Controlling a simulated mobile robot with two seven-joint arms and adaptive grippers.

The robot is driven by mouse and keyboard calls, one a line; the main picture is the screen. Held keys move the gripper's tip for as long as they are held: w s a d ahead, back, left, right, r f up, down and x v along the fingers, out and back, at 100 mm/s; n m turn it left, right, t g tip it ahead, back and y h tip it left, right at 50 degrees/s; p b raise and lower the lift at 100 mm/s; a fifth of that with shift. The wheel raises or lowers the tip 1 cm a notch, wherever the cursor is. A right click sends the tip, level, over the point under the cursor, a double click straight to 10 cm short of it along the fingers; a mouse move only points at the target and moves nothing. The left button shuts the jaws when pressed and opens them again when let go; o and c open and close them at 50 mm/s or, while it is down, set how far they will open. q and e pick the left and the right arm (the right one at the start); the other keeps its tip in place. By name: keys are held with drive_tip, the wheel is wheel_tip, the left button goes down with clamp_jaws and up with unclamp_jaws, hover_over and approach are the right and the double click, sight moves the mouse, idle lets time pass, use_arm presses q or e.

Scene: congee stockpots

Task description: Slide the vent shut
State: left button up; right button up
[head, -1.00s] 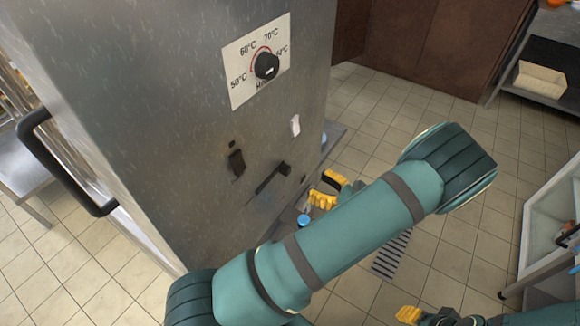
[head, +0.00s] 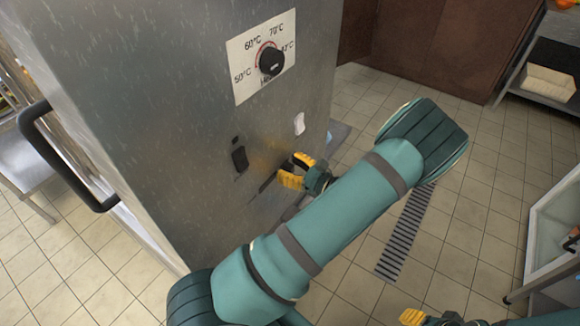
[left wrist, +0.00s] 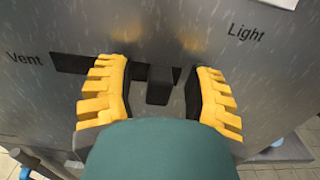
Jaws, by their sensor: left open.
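The vent slider is a dark slot (left wrist: 70,63) with a black knob (left wrist: 159,85) on the steel cabinet front, beside the printed word "Vent" in the left wrist view. The knob sits toward the right end of the visible slot. In the head view the slot (head: 267,183) is partly hidden by my left gripper (head: 297,172). In the left wrist view my left gripper (left wrist: 160,75) is open, with one yellow finger on each side of the knob and gaps between. Only a yellow fingertip and part of my right gripper (head: 415,318) show at the bottom edge; its opening is unclear.
The cabinet front (head: 170,120) also has a temperature dial (head: 271,62), a black switch (head: 239,159) and a white switch (head: 299,124). A black door handle (head: 60,155) juts out at left. Tiled floor with a drain grate (head: 405,235) lies open at right.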

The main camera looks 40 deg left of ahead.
sight(263, 186)
use_arm(q)
clamp_jaws()
drive_tip(key=shift+s, duration=0.15)
drive_tip(key=s, duration=0.2)
drive_tip(key=s+p, duration=0.1)
drive_tip(key=s, duration=0.2)
drive_tip(key=s+d+p, duration=0.1)
drive_tip(key=s, duration=0.2)
drive_tip(key=shift+s+p, duration=0.3)
drive_tip(key=shift+s, duration=0.15)
unclamp_jaws()
drive_tip(key=shift+s, duration=0.15)
drive_tip(key=shift+d, duration=0.1)
